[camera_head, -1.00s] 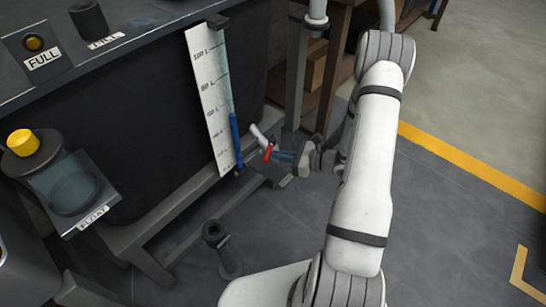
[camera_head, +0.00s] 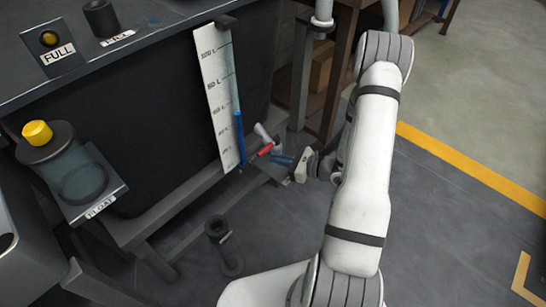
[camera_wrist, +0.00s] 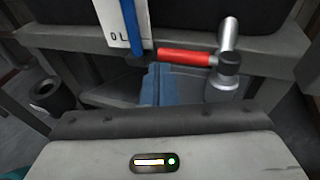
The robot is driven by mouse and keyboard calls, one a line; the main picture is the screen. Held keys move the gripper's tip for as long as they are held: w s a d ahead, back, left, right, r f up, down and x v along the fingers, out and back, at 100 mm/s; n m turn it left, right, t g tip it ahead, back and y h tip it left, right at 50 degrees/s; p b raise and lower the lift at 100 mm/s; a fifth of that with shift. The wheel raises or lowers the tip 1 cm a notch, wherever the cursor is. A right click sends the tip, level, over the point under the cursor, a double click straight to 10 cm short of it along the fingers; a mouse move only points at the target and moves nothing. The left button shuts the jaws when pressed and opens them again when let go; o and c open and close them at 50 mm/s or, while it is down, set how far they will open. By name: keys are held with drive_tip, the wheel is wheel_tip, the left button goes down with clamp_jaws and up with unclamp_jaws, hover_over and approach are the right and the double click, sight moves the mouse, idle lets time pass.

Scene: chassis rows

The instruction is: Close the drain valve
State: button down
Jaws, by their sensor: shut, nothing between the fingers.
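The drain valve has a red lever handle (camera_wrist: 185,58) and a pale metal pipe body (camera_wrist: 222,87) below the tank. In the wrist view the lever points left from its dark hub, roughly crosswise to the pipe. The red lever also shows in the head view (camera_head: 264,150), beside the white pipe end (camera_head: 261,131). My gripper (camera_head: 276,159) is shut and empty, just right of and below the lever. Its blue fingers show in the wrist view (camera_wrist: 157,70), pointing at the underside of the lever. I cannot tell whether they touch it.
The dark tank (camera_head: 150,130) carries a white level gauge (camera_head: 215,95) with a blue column close to the valve. A grey frame rail (camera_head: 150,222) runs under the tank. A float unit with a yellow cap (camera_head: 37,132) stands left. Open floor (camera_head: 440,230) lies right.

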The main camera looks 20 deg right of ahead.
drive_tip(key=s+d+r+p, duration=0.2)
drive_tip(key=s+d, duration=0.4)
drive_tip(key=s, duration=0.3)
drive_tip(key=shift+s+r, duration=0.1)
drive_tip(key=s+a+r+n+g+h+p, duration=0.1)
drive_tip(key=s+a+r+n+g+p, duration=0.25)
drive_tip(key=r, duration=0.55)
drive_tip(key=s+a+r+n+g+h+p, duration=0.1)
drive_tip(key=a+r+n+g+p, duration=0.25)
drive_tip(key=r+n+p, duration=0.5)
drive_tip(key=s+a+r+n+g+h+p, duration=0.1)
drive_tip(key=s+a+r+n+g+p, duration=0.2)
drive_tip(key=r, duration=0.7)
drive_tip(key=s+r+n+t+h+p, duration=0.1)
drive_tip(key=r+n+h+p, duration=0.3)
drive_tip(key=r, duration=0.8)
drive_tip(key=s+d+r+n+t+h+p, duration=0.1)
drive_tip(key=r+n+h+p, duration=0.4)
drive_tip(key=r, duration=0.7)
drive_tip(key=shift+s+d+r+n+t+p, duration=0.25)
drive_tip(key=shift+s+n+p, duration=0.45)
drive_tip(key=shift+n+p, duration=0.35)
